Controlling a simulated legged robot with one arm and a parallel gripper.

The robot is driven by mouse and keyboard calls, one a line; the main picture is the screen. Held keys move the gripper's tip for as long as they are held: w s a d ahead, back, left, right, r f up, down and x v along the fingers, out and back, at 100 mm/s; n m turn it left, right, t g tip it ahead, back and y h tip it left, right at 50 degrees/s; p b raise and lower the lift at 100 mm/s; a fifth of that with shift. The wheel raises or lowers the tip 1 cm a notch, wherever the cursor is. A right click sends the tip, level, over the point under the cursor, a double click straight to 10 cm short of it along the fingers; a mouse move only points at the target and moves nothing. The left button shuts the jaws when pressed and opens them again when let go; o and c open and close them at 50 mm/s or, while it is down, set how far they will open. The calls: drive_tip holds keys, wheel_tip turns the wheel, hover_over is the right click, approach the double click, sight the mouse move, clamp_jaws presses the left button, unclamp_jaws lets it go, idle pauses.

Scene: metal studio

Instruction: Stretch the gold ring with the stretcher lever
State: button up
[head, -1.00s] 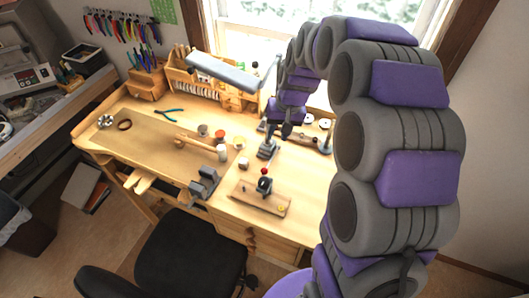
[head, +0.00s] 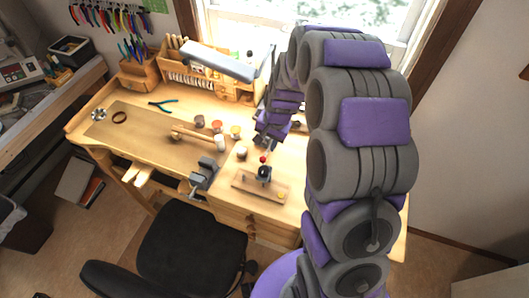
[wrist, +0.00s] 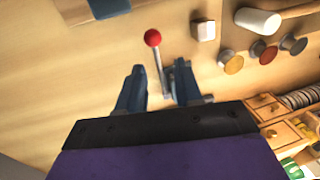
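The ring stretcher (head: 264,173) is a small dark device on a wooden board (head: 244,184) near the bench's front edge. Its lever ends in a red ball (head: 263,159). A small gold piece, seemingly the gold ring (head: 281,195), is at the board's right end; I cannot make it out in the wrist view. My gripper (head: 263,143) is just behind and above the red ball. In the wrist view my gripper (wrist: 159,86) is open, its fingers apart. The lever (wrist: 162,62) shows between and beyond them, with no clear contact. The stretcher body is mostly hidden there.
A dark vise (head: 204,173) is clamped at the bench edge left of the board. A wooden organiser (head: 205,75) lines the back. A black chair (head: 195,245) stands in front. The bench mat (head: 140,130) is mostly clear.

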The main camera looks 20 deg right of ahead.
sight(266, 154)
drive_tip(key=f, duration=0.5)
drive_tip(key=shift+w+d+f, duration=0.15)
drive_tip(key=shift+w+f, duration=0.2)
drive_tip(key=shift+f, duration=0.05)
drive_tip(key=shift+d+f, duration=0.2)
drive_tip(key=shift+f, duration=0.35)
drive_tip(key=shift+a+f, duration=0.1)
drive_tip(key=shift+a, duration=0.6)
drive_tip(key=c, duration=0.3)
drive_tip(key=shift+w+d, duration=0.1)
drive_tip(key=shift+d, duration=0.3)
drive_tip(key=c, duration=0.3)
clamp_jaws()
drive_tip(key=shift+a, duration=0.1)
